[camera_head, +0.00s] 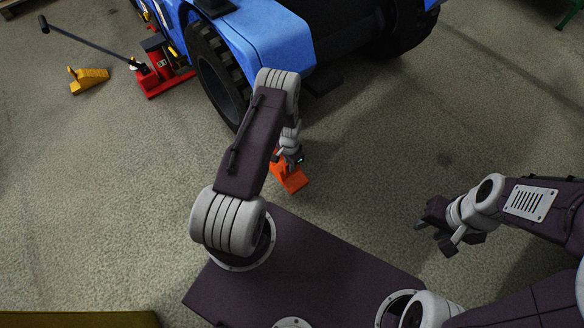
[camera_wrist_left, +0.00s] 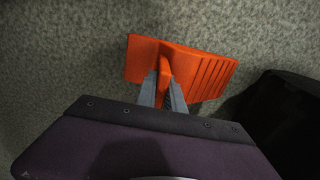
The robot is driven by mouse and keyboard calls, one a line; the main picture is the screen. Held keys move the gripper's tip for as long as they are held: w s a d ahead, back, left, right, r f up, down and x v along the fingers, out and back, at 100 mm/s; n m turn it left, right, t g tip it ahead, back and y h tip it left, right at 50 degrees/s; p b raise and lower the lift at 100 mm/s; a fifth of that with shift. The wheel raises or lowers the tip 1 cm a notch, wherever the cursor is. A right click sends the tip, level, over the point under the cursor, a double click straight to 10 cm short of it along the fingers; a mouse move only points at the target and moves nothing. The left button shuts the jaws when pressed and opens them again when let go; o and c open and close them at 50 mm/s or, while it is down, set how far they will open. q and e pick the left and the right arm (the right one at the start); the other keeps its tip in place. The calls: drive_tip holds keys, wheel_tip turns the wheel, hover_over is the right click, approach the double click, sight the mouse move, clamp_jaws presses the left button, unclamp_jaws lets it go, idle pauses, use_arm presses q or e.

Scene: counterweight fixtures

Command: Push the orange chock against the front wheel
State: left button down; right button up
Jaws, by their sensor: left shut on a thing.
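The orange chock (camera_head: 291,180) lies on the floor, right of and nearer to me than the large black front wheel (camera_head: 218,78) of the blue vehicle; in the head view they look apart. In the left wrist view the chock (camera_wrist_left: 205,73) shows its ribbed slope on the right and an upright grip in the middle. My left gripper (camera_wrist_left: 164,88) is shut on that grip. In the head view my left gripper (camera_head: 291,163) is over the chock and partly hides it. My right gripper (camera_head: 436,230) is open and empty, off to the right.
A red jack (camera_head: 160,75) with a long dark handle stands left of the wheel, by a yellow chock (camera_head: 88,80). The blue vehicle (camera_head: 265,38) fills the top middle. A dark rounded shape (camera_wrist_left: 275,110) is right of the chock in the wrist view. Floor at right is clear.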

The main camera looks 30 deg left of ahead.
use_arm(q)
wheel_tip(320, 180, down, 6)
drive_tip(key=b, duration=0.5)
drive_tip(key=shift+f+b, duration=0.35)
drive_tip(key=shift+b, duration=0.2)
idle(0.4)
drive_tip(key=c, duration=1.4)
unclamp_jaws()
drive_tip(key=shift+o, duration=0.2)
